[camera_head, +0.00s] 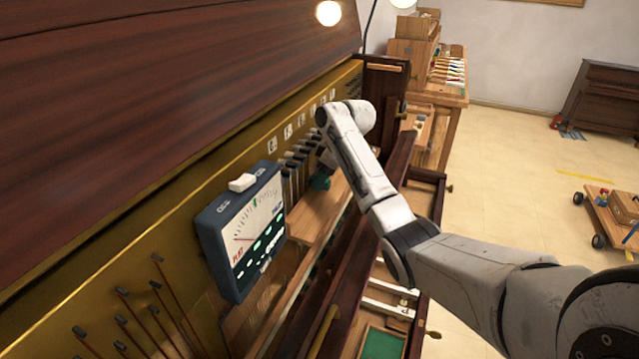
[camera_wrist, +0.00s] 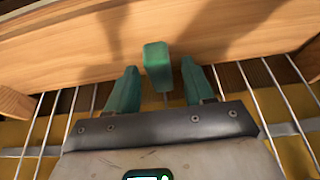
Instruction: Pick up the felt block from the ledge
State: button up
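A small green block (camera_wrist: 157,65), which looks like the felt block, stands at the near edge of the wooden ledge (camera_wrist: 225,32) in the wrist view. My gripper (camera_wrist: 159,68) is open, with one green finger on each side of the block's near end. Gaps show between the block and both fingers, so it is not gripped. In the head view, the ledge (camera_head: 318,208) runs inside the piano, and my gripper (camera_head: 320,181) shows as a small green patch over it. I cannot separate block from fingers there.
A blue meter (camera_head: 240,235) with a white piece on top stands left of the ledge. Black-topped pegs (camera_head: 295,165) are close beside my gripper. A dark wooden rail (camera_head: 345,265) borders the ledge. Metal strings (camera_wrist: 270,85) run beneath my gripper.

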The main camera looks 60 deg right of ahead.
grip_shut()
jog(key=shift+s+r, duration=0.1)
dwell(0.3)
